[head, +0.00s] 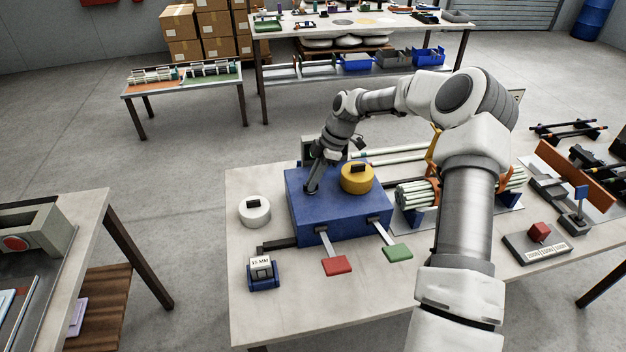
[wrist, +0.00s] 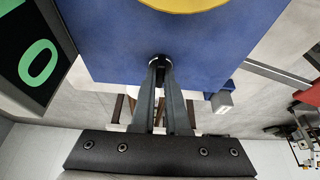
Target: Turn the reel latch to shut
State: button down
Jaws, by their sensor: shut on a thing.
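The blue machine box (head: 335,217) stands on the light table, with a yellow reel (head: 357,184) with a black grip on its top. My gripper (head: 312,187) reaches down to the left part of the box top. In the wrist view my gripper (wrist: 158,66) has its fingers closed together on a small dark knob with a pale ring, which I take for the reel latch (wrist: 158,58). The fingers hide most of it, so its turn angle cannot be told. The yellow reel (wrist: 185,4) shows beyond it at the top edge.
A white reel (head: 254,211) lies on the table left of the box. Red (head: 337,266) and green (head: 397,252) pedals stick out in front. A small 15 MM stand (head: 262,274) is at front left. A display (wrist: 38,62) reads a green 0. Bundled pale rods (head: 420,193) lie right.

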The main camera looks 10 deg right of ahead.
jog(key=c, duration=0.9)
grip_release()
jog(key=shift+r, duration=0.1)
jog(key=v, duration=1.7)
jog(key=shift+d, duration=0.15)
jog(key=shift+r, duration=0.1)
